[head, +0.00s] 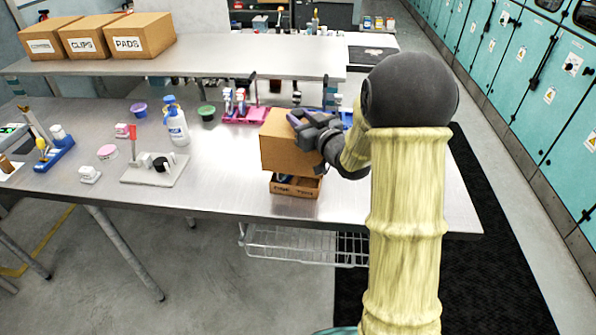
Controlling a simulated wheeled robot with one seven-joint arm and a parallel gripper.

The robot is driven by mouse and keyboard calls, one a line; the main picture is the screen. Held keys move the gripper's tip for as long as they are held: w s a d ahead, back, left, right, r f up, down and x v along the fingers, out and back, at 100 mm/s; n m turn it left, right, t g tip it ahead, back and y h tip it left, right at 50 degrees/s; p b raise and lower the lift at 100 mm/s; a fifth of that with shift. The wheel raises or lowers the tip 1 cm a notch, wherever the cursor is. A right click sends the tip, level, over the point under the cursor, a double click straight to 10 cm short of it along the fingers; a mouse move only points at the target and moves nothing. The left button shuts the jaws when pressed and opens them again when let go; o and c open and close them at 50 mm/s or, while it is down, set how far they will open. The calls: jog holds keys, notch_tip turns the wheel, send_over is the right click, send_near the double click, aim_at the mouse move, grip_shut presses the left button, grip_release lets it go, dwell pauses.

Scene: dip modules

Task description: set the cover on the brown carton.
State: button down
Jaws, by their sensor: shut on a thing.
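The cover (288,148) is a plain brown box-shaped lid. My gripper (308,126) is shut on it at its upper right side, and my arm comes in from the right. The brown carton (296,189) stands on the metal table near its front edge, directly below the cover in the picture. The carton is open at the top, has dark lettering on its front, and a little of something bluish shows inside. The cover hides the carton's back part. I cannot tell whether the cover touches the carton's rim or hangs just above it.
On the metal table (225,190) to the left are a white and blue bottle (177,127), a pale board with a red-handled tool (155,167), and small cups. A pink rack (243,113) stands behind the cover. Three labelled boxes (115,37) sit on the raised shelf.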

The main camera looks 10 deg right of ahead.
notch_tip(320, 180, down, 5)
jog(key=shift+f, duration=0.1)
dwell(0.3)
notch_tip(320, 180, down, 4)
jog(key=shift+f+p, duration=0.1)
jog(key=shift+p, duration=0.35)
jog(key=shift+f+b, duration=0.2)
jog(key=shift+b, duration=0.1)
jog(key=c, duration=1)
grip_release()
jog(key=shift+c, duration=0.2)
